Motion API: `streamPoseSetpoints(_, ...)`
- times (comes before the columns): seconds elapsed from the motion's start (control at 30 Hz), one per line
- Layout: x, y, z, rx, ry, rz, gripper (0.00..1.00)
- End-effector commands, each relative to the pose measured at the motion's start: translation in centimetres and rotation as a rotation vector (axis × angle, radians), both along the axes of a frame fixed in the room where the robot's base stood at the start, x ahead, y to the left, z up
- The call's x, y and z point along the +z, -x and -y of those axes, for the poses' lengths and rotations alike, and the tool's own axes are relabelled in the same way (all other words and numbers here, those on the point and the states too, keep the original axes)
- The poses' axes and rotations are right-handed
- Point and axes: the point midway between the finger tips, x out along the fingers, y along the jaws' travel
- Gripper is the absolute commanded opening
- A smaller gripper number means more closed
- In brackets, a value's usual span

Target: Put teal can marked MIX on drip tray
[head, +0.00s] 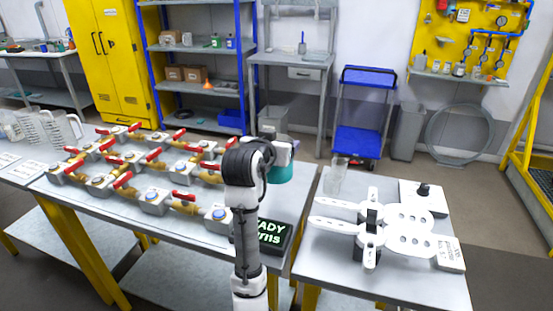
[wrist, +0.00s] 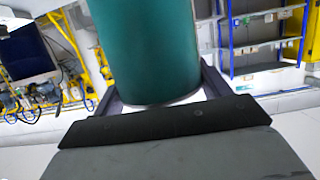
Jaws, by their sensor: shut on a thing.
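The teal can (head: 279,174) is held up by my gripper (head: 280,152), near the gap between the two grey tables. In the wrist view the teal can (wrist: 148,50) fills the middle, with my gripper's dark fingers on both sides of it. My gripper is shut on it. No MIX marking shows on the visible side. I cannot pick out a drip tray for certain in either view.
The left table (head: 140,210) carries several brass valves with red handles and a black sign (head: 275,236). The right table (head: 330,270) holds a clear beaker (head: 335,177), white paddle-shaped parts (head: 405,240), a plate with a black knob (head: 423,192) and a label card (head: 450,256).

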Motion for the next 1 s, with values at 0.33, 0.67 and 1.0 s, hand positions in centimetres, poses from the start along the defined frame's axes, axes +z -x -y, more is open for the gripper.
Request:
streamPoseSetpoints(0.33, 4.3, 0.0, 0.0, -0.001, -0.001, 0.004, 0.17)
streamPoseSetpoints(0.67, 6.8, 0.0, 0.0, 0.0, 0.0, 0.004, 0.17)
streamPoseSetpoints(1.0, 7.9, 0.0, 0.0, 0.0, 0.0, 0.002, 0.17)
